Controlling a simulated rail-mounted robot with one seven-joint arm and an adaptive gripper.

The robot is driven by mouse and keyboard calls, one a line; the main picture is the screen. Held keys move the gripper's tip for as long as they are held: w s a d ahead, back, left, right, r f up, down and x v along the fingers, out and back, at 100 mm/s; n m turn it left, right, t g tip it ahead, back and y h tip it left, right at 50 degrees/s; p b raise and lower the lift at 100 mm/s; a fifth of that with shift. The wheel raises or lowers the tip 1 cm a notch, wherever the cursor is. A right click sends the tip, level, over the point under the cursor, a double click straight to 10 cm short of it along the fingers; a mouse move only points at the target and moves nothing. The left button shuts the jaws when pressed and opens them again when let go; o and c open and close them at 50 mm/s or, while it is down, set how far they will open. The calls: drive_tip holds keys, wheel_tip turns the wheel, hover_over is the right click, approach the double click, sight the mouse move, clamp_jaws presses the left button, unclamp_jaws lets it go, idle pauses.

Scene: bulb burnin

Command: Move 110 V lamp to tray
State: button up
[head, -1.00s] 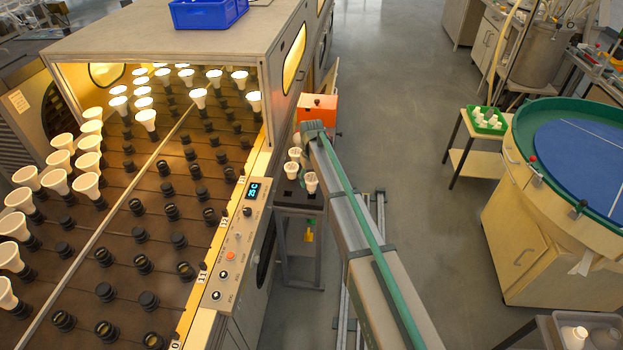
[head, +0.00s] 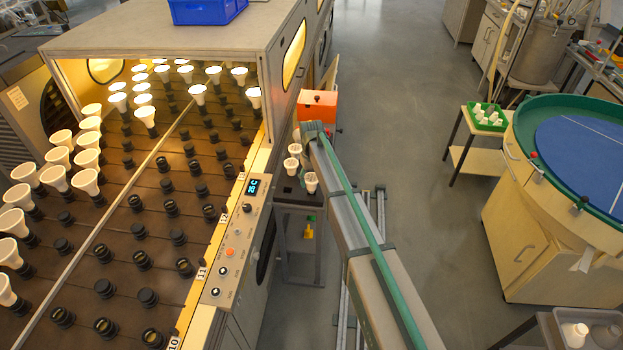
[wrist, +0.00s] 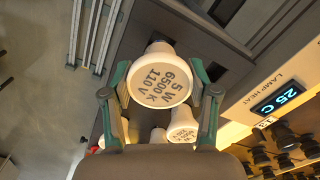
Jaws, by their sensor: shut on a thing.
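In the wrist view the 110 V lamp (wrist: 160,78) is a white bulb with its round face to the camera, printed 5 W, 6500 K, 110 V. My gripper (wrist: 160,92) has its two green-and-grey fingers shut on it, one each side. In the head view my arm mostly hides the gripper; a white lamp (head: 311,183) beside the arm appears to be the held one. Another white lamp (wrist: 183,126) is close below it in the wrist view. A green tray (head: 472,119) with several white pieces stands on a small table at the right.
An oven rack (head: 155,215) with sockets and several lit lamps fills the left. Its control panel (head: 236,235) is beside my arm. A blue crate (head: 205,12) sits on the oven top. A round blue-topped table (head: 590,160) is at right. Open floor lies between.

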drive_tip(key=shift+f+b, duration=0.4)
drive_tip(key=shift+f, duration=0.65)
drive_tip(key=o, duration=1.2)
wheel_tip(320, 180, up, 12)
drive_tip(key=shift+r, duration=0.1)
drive_tip(key=shift+w, duration=0.1)
